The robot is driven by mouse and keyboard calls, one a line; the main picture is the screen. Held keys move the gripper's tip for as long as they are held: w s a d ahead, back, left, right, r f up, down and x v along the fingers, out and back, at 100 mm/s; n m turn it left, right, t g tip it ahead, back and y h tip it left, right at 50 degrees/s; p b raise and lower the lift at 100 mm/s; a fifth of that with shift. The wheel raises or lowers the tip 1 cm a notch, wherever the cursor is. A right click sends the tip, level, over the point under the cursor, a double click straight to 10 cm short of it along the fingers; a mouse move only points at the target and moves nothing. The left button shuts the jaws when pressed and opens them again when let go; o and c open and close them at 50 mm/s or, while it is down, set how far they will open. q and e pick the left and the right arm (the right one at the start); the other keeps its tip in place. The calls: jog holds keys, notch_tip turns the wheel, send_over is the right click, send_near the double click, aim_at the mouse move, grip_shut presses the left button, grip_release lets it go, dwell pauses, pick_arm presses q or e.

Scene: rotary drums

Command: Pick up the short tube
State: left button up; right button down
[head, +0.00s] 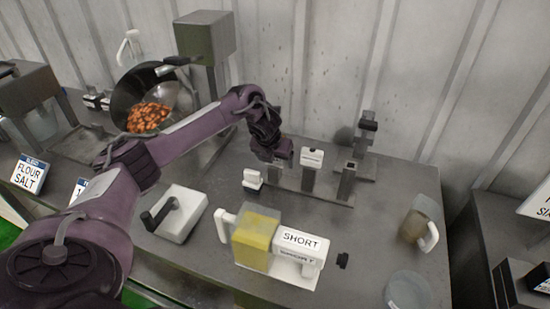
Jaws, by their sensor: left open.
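The middle post carries a white cap-like piece (312,156). A small white piece (252,180) sits left of the rack. I cannot tell which of these is the short tube. My left gripper (277,158) is open and points down at the rack's left post, partly hiding it; contact is unclear. My right gripper is out of view.
A dark drum (135,88) with orange-brown pieces stands at the back left. A white block with a black handle (178,214) lies left of the yellow block. A jug (420,225) and a round clear dish (408,291) are at the right. The table between rack and jug is clear.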

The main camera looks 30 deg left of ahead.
pick_arm(q)
jog(key=shift+c, duration=0.3)
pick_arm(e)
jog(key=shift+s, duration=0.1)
pick_arm(q)
jog(key=shift+c, duration=1.3)
jog(key=c, duration=0.7)
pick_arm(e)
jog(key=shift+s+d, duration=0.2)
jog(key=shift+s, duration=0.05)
pick_arm(q)
jog(key=shift+r, duration=0.2)
jog(key=shift+c, duration=0.2)
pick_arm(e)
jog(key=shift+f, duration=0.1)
